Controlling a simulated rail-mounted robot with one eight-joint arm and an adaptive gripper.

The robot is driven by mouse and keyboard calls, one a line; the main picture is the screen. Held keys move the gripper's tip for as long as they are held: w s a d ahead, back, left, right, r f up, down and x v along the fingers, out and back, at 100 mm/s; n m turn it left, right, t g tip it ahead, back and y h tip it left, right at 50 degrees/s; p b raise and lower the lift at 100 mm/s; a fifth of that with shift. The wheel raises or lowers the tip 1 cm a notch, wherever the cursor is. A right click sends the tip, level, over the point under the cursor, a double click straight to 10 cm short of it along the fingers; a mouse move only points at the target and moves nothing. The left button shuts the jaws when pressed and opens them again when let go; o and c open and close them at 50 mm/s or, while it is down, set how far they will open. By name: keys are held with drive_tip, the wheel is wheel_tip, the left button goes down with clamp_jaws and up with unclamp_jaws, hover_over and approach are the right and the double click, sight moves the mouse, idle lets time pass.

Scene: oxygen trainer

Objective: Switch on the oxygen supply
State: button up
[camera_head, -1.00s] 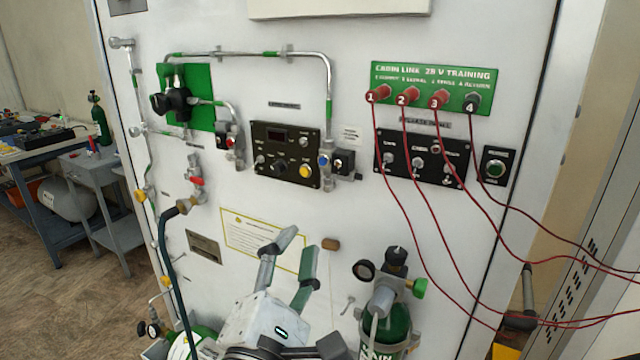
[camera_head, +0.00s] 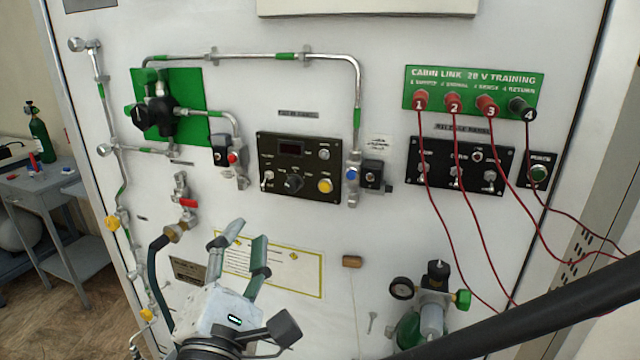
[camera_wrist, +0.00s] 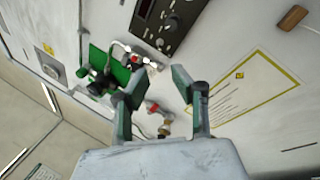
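The oxygen trainer is a white panel (camera_head: 400,50) with metal pipes. My gripper (camera_head: 246,232) is open and empty in front of the lower middle of the panel, below the black control box (camera_head: 298,165) with its display, knob and yellow button. A red-handled valve (camera_head: 188,203) with a hose is left of my gripper; in the wrist view the red handle (camera_wrist: 152,106) shows between the fingers, farther off. A black regulator knob (camera_head: 140,117) sits on a green plate (camera_head: 190,80) at upper left. A green cylinder with gauge (camera_head: 408,328) stands at lower right, partly hidden by a dark bar.
A green board (camera_head: 470,77) has several numbered plugs with red cables hanging across the right side. Below it is a black switch panel (camera_head: 450,158). A yellow-edged notice (camera_head: 300,272) is behind my gripper. A grey side table (camera_head: 40,190) stands at left.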

sight(263, 186)
drive_tip(key=p+x, duration=0.1)
drive_tip(key=x, duration=1)
drive_tip(key=shift+w, duration=0.15)
drive_tip(key=shift+c, duration=0.6)
clamp_jaws()
